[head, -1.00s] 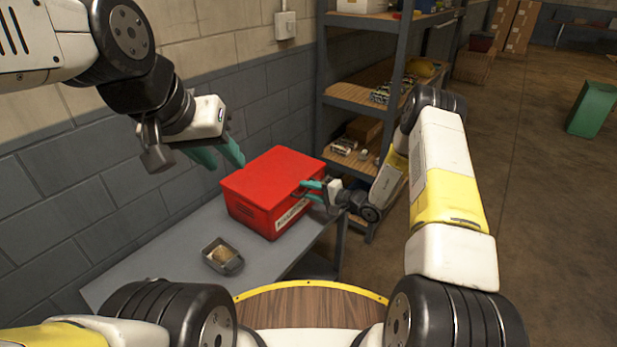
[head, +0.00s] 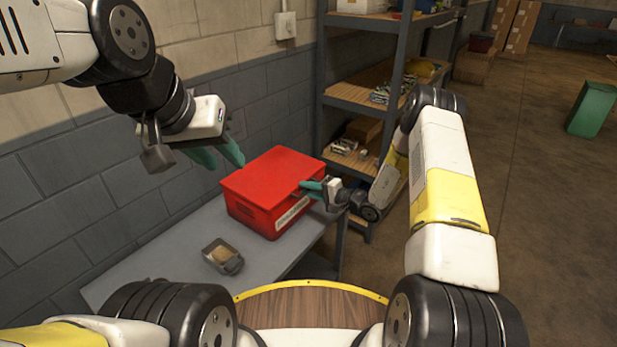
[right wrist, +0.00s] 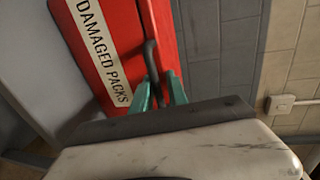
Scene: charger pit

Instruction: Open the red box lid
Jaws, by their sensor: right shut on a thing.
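The red box (head: 245,212) stands on the grey table with its red lid (head: 275,172) lying shut on top. A white label reading "DAMAGED PACKS" (right wrist: 104,50) is on its side. In the right wrist view, a dark curved handle (right wrist: 151,60) stands at the lid's edge, between the teal fingers. My right gripper (head: 311,186) is at the box's right side, shut on this handle; it also shows in the right wrist view (right wrist: 160,88). My left gripper (head: 218,152) is open and empty, in the air left of the box, apart from it.
A small grey tray (head: 234,268) with a tan item in it sits on the table (head: 165,260) in front of the box. A block wall (head: 60,205) runs behind the table. A metal shelf unit (head: 345,100) with loose goods stands behind and right of the box.

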